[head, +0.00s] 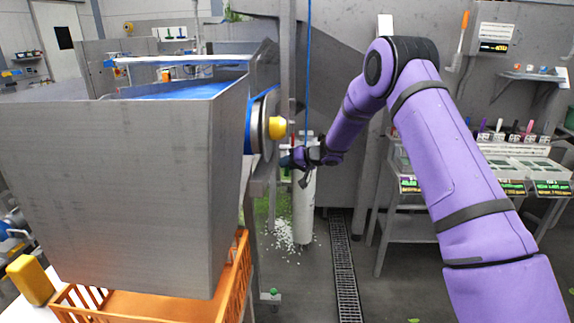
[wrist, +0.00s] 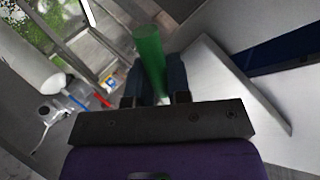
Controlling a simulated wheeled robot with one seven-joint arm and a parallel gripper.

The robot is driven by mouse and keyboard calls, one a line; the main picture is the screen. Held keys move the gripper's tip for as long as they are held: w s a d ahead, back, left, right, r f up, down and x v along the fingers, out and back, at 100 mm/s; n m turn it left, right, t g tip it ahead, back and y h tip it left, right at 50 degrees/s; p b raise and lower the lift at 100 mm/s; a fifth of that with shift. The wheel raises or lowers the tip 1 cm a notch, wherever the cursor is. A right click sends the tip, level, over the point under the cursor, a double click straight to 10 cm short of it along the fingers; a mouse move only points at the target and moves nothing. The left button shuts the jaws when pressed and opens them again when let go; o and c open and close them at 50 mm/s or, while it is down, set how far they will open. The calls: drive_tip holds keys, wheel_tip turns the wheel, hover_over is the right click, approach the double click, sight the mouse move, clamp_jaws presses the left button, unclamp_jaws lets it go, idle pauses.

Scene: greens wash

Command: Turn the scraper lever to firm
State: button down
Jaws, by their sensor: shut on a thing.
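A green round handle (wrist: 149,48), which looks like the grip of the scraper lever, stands between the two dark fingers of my gripper (wrist: 155,80) in the wrist view. My gripper is shut on it, and the handle's end sticks out past the fingertips. In the head view my gripper (head: 298,160) is beside the end of the conveyor, near the yellow hub (head: 277,128). No firm marking is readable, so I cannot tell the lever's setting.
A large grey metal hopper (head: 130,180) fills the left, above an orange crate (head: 238,270). A white cylinder (head: 303,210) stands below my gripper, with pale bits (head: 284,238) on the floor. A floor drain (head: 343,270) and a side bench (head: 405,222) lie to the right.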

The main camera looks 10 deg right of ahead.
drive_tip(key=c, duration=1.1)
unclamp_jaws()
